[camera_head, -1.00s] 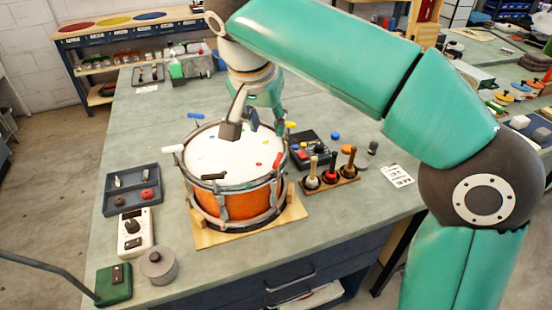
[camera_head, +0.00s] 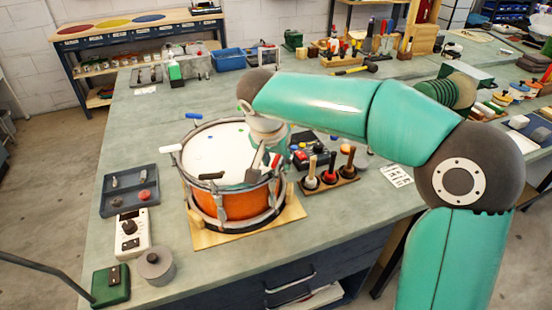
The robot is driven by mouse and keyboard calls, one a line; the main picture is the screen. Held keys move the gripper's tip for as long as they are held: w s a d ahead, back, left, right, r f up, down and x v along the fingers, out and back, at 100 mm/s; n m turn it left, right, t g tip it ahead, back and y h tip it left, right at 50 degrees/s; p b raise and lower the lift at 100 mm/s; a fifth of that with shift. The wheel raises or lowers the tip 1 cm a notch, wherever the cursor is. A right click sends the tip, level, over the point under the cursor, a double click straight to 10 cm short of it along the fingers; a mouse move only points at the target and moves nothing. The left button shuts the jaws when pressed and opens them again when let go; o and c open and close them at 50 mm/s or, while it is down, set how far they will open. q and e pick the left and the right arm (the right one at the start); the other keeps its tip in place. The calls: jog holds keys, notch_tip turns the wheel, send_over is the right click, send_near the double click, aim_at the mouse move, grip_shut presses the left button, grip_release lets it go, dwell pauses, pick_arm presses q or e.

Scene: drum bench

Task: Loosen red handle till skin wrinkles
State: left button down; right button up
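The orange drum (camera_head: 235,203) stands on a wooden board with its white skin (camera_head: 210,150) facing up. The skin looks flat at this size, with a few small coloured marks. Handles stick out around its rim: a white one (camera_head: 171,148) at the left, a blue one (camera_head: 194,116) at the back and a black one (camera_head: 211,176) at the front. My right gripper (camera_head: 265,167) is at the drum's right rim, pointing down. Its near finger is over the rim, and the rest is partly hidden by the wrist. My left gripper is out of view.
A rack with several plungers (camera_head: 330,181) and a dark box of coloured knobs (camera_head: 308,157) stand close right of the drum. A grey tray (camera_head: 112,206), a white meter (camera_head: 133,246) and a grey cylinder (camera_head: 156,266) are at the left.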

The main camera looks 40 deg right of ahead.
grip_shut()
jog(key=shift+n, duration=0.3)
jog(key=shift+n+t+y+b, duration=0.35)
jog(key=shift+n+b, duration=0.25)
jog(key=shift+n, duration=0.3)
jog(key=shift+n+t+y, duration=0.25)
jog(key=shift+n+y, duration=0.2)
jog(key=shift+n, duration=0.75)
jog(key=n, duration=0.2)
jog(key=n+y, duration=0.1)
jog(key=n, duration=0.1)
jog(key=shift+d+n+t+y, duration=0.1)
jog(key=shift+n+t+y, duration=0.2)
jog(key=shift+n, duration=0.1)
